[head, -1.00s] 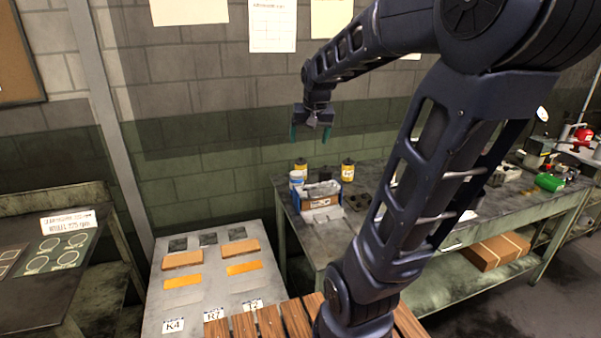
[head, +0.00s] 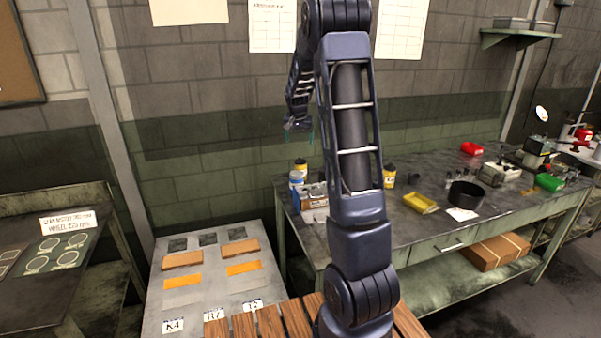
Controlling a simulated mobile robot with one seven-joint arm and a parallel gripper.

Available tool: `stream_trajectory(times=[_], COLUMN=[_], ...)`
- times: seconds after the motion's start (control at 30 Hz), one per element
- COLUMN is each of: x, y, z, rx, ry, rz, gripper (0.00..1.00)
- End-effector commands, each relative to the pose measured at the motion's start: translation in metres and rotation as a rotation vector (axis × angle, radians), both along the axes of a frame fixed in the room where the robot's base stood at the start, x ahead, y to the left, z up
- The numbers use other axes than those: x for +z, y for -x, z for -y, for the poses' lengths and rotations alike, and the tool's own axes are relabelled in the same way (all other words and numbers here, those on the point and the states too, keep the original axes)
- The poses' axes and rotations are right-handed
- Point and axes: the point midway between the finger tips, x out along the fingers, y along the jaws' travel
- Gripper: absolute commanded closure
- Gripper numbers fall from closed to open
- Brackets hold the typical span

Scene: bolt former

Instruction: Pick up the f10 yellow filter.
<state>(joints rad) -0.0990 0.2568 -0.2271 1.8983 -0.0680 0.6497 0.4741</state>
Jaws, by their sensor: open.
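No label reading f10 can be made out, so I cannot tell which thing is the f10 filter. Two dark-topped yellow cylinders stand on the workbench (head: 420,224): a left yellow cylinder (head: 300,166) behind a blue-and-white can (head: 296,180), and a right yellow cylinder (head: 389,178) just right of my arm. My gripper (head: 299,136) hangs in the air above the left end of the bench, its teal fingers apart and empty. It appears above the left cylinder, not touching anything. My arm hides the middle of the bench.
A box of items (head: 314,197) sits at the bench's left end. A grey panel with orange bars (head: 210,300) stands at lower left.

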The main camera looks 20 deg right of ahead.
Motion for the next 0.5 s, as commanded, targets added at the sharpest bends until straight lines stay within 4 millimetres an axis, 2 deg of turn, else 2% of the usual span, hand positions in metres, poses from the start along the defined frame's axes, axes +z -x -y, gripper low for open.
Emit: stream_trajectory(times=[0.1,0.3,0.5], x=[-0.028,-0.073,-0.103], y=[-0.031,-0.075,-0.102], z=[0.007,0.018,0.024], rx=[-0.032,-0.080,-0.108], ry=[0.014,0.040,0.058], rz=[-0.005,-0.002,0.003], gripper=[0.20,0.20,0.20])
